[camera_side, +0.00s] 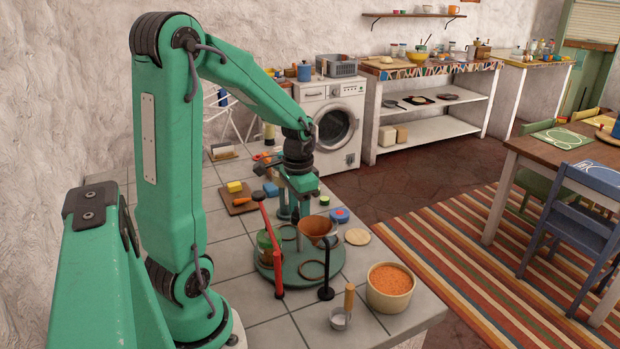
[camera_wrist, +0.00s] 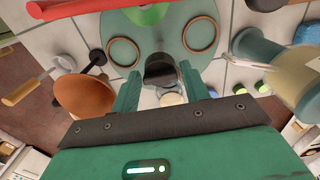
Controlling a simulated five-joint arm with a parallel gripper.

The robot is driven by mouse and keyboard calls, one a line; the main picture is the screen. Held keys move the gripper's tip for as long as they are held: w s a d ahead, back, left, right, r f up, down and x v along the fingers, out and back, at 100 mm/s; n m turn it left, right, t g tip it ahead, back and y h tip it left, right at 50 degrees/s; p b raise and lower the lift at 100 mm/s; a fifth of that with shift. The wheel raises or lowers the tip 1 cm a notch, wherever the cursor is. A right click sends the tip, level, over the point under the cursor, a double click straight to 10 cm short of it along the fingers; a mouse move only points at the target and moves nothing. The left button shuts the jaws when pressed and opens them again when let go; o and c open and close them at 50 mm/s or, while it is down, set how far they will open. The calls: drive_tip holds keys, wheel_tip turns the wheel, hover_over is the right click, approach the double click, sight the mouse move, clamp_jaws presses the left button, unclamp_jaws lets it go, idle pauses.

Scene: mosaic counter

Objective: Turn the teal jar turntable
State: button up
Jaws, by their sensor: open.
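The teal turntable (camera_side: 292,272) is a flat disc on the tiled counter, with several rings on it. It also shows at the top of the wrist view (camera_wrist: 160,42). A green jar (camera_side: 268,247) stands on its left side. A terracotta cup (camera_side: 316,229) shows at its right; in the wrist view the cup (camera_wrist: 85,97) is left of my fingers. My gripper (camera_side: 292,211) is open and low over the far side of the turntable. In the wrist view, a dark upright piece (camera_wrist: 160,70) shows between my fingertips; I cannot tell whether they touch it.
A red bar (camera_side: 270,250) and a black post (camera_side: 326,270) rise at the turntable's near side. A bowl of orange grains (camera_side: 390,287) and a wooden-handled scoop (camera_side: 341,318) stand in front. A yellow block (camera_side: 235,187) and a blue piece (camera_side: 340,215) lie behind.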

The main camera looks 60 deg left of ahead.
clamp_jaws()
drive_tip(key=shift+n, duration=4.5)
drive_tip(key=shift+r+n, duration=0.1)
drive_tip(key=shift+n, duration=4.4)
